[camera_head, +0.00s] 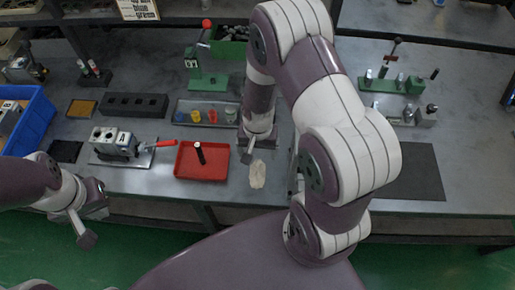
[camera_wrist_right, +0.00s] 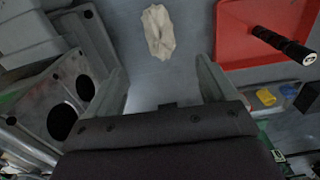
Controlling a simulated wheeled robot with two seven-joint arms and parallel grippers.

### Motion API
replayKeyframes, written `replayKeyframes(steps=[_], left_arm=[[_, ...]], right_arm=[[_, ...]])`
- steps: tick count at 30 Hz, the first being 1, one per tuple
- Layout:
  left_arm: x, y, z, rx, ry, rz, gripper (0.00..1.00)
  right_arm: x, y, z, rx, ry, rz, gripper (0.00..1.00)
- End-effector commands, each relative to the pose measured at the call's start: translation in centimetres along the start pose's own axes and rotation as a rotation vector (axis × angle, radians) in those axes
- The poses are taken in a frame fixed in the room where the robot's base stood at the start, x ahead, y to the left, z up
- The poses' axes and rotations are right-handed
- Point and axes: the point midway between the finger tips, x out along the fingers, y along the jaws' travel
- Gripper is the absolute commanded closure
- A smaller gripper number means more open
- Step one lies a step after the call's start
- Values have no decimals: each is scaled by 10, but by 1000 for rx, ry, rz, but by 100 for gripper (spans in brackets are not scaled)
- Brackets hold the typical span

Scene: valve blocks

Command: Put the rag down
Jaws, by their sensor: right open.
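The rag (camera_head: 257,174) is a crumpled cream cloth lying on the grey workbench, just right of the red tray (camera_head: 203,161). In the right wrist view the rag (camera_wrist_right: 158,32) lies flat on the bench, beyond my fingertips and apart from them. My right gripper (camera_wrist_right: 160,75) is open and empty above the bench. In the head view my right gripper (camera_head: 248,148) is just behind the rag. My left gripper (camera_head: 84,228) is at the lower left, in front of the bench edge; its fingers are too unclear to tell their opening.
The red tray holds a black-handled tool (camera_head: 200,152). Left of it, a metal valve block (camera_head: 115,141) marked A has a red handle. A blue bin (camera_head: 30,118) stands at the far left. A dark mat (camera_head: 412,171) lies on the right part of the bench.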

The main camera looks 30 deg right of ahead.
Motion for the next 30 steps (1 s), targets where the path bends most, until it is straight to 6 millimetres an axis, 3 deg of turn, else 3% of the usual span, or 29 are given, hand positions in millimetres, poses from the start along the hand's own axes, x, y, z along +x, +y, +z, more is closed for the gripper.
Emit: replayKeyframes(steps=[2, 5, 9, 12, 30], left_arm=[[0, 0, 0, 0, 0, 0, 100], [0, 0, 0, 0, 0, 0, 100], [0, 0, 0, 0, 0, 0, 100], [0, 0, 0, 0, 0, 0, 100], [0, 0, 0, 0, 0, 0, 100]], right_arm=[[-17, -3, -1, -34, 10, -6, 15], [-66, -8, 5, -194, 43, -22, 15], [-126, -4, 33, -460, 88, -36, 15], [-145, 2, 49, -574, 105, -38, 15], [-149, 4, 53, -609, 109, -38, 15]])
